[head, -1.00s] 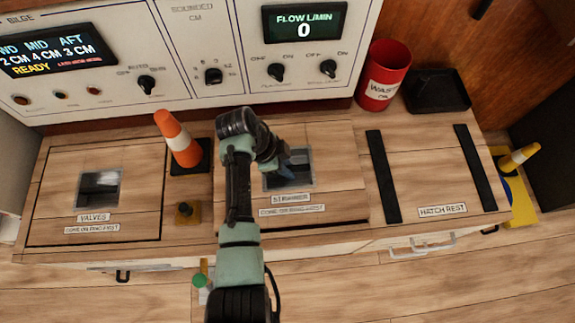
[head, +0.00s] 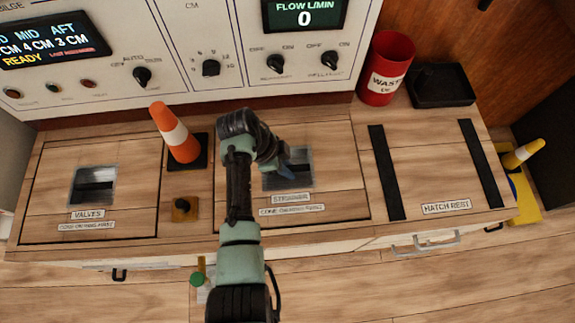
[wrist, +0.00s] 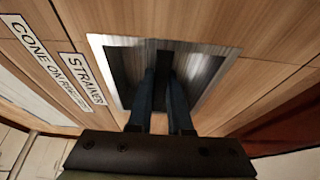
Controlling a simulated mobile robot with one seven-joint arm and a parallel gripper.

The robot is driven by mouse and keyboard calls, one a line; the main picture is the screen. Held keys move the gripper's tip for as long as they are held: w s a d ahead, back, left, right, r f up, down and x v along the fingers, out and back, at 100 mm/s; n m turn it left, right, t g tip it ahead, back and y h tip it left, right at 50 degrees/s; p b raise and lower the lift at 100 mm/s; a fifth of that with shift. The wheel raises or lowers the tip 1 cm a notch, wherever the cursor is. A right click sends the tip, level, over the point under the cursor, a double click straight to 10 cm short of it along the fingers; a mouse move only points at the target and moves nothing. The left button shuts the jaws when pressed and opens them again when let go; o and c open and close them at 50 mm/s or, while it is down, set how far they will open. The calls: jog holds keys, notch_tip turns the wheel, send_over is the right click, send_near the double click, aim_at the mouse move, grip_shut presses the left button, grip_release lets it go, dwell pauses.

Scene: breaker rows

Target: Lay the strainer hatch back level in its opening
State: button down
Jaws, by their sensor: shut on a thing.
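The strainer hatch (head: 338,160) is a wooden panel with a square metal recessed pull and "STRAINER" labels. In the head view it sits in its opening and looks level with the counter, with a thin dark line along its front and right edges. My gripper (head: 287,170) points down into the pull. In the wrist view my gripper's blue fingers (wrist: 163,85) are close together inside the recess of the hatch (wrist: 215,25), shut on the dark bar there. My arm hides the hatch's left part.
An orange cone (head: 175,132) on a black base and a small knob (head: 182,207) stand left of the hatch. The valves hatch (head: 125,165) lies further left. The hatch rest (head: 425,165) with two black strips is clear. A red waste bin (head: 385,70) and black tray (head: 440,87) stand behind.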

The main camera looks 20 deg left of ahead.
jog(key=shift+w+f, duration=0.15)
jog(key=shift+f, duration=0.15)
jog(key=c, duration=0.8)
grip_release()
jog(key=shift+o, duration=0.2)
jog(key=shift+s+f, duration=0.2)
jog(key=shift+s, duration=0.05)
jog(key=p+v, duration=0.5)
jog(key=v, duration=0.8)
jog(key=shift+r, duration=0.15)
jog(key=shift+w, duration=0.2)
